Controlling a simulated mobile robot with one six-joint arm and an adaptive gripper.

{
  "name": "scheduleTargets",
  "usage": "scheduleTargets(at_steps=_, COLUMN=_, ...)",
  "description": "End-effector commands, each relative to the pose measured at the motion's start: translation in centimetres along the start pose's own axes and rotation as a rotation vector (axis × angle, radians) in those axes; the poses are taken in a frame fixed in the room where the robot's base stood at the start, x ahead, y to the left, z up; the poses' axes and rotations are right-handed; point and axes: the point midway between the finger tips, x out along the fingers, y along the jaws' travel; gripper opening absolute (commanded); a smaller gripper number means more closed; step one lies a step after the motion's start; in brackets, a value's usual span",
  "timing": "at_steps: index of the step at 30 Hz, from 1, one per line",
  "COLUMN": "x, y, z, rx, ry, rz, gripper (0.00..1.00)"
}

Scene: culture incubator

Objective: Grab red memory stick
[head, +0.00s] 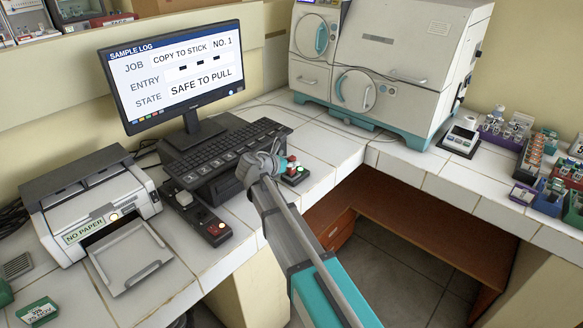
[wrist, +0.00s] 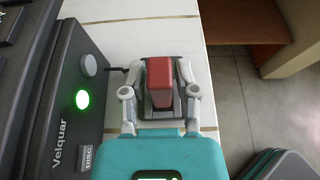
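In the wrist view a red block-shaped thing (wrist: 160,80), which looks like the red memory stick, lies between the two fingers of my gripper (wrist: 161,72). The fingers stand on either side of it. Whether their pads press on it or leave a small gap is not clear. In the head view my gripper (head: 266,162) is at the counter's front edge, right of the keyboard. A small red thing (head: 292,159) shows just right of the fingers, above a dark piece with green on it (head: 297,177). Part of this spot is hidden by my gripper.
A dark box marked Velquar (wrist: 75,110), with a lit green light, stands close left of my gripper. The keyboard (head: 228,155), a small dark device (head: 205,222) and a printer (head: 95,215) are to the left. The monitor (head: 175,70) reads "SAFE TO PULL". White counter tiles (head: 330,148) are bare behind.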

Motion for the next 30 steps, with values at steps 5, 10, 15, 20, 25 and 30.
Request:
scheduleTargets(at_steps=5, x=0.0, y=0.0, z=0.0, rx=0.0, ry=0.0, rz=0.0, gripper=0.0)
scheduleTargets(at_steps=10, x=0.0, y=0.0, z=0.0, rx=0.0, ry=0.0, rz=0.0, gripper=0.0)
scheduleTargets(at_steps=15, x=-0.1, y=0.0, z=0.1, rx=0.0, ry=0.0, rz=0.0, gripper=0.0)
scheduleTargets(at_steps=20, x=-0.2, y=0.0, z=0.5, rx=0.0, ry=0.0, rz=0.0, gripper=0.0)
scheduleTargets(at_steps=25, x=-0.6, y=0.0, z=1.4, rx=0.0, ry=0.0, rz=0.0, gripper=0.0)
scheduleTargets(at_steps=30, x=-1.2, y=0.0, z=2.7, rx=0.0, ry=0.0, rz=0.0, gripper=0.0)
